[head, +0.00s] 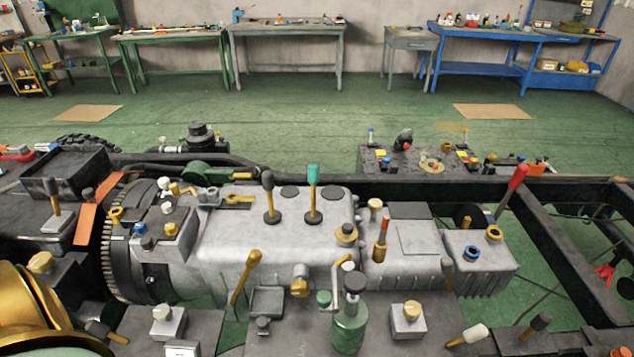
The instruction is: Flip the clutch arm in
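The grey gearbox casing (270,235) lies across the middle of the chassis frame, with a toothed ring (118,255) at its left end. A yellow lever (245,275) stands tilted at its near side, its top leaning right; it may be the clutch arm, but I cannot tell for certain. Other levers stand nearby: a black-knobbed one (269,195), a green-handled one (313,190), an orange-handled one (381,240) and a red-handled one (513,190). Neither of my grippers is in view, and nothing is seen touching these levers.
A green bottle (350,325) stands at the near edge before the casing. Black frame rails (560,250) run at the right, with open gaps between them. A gold rounded part (30,310) fills the lower left.

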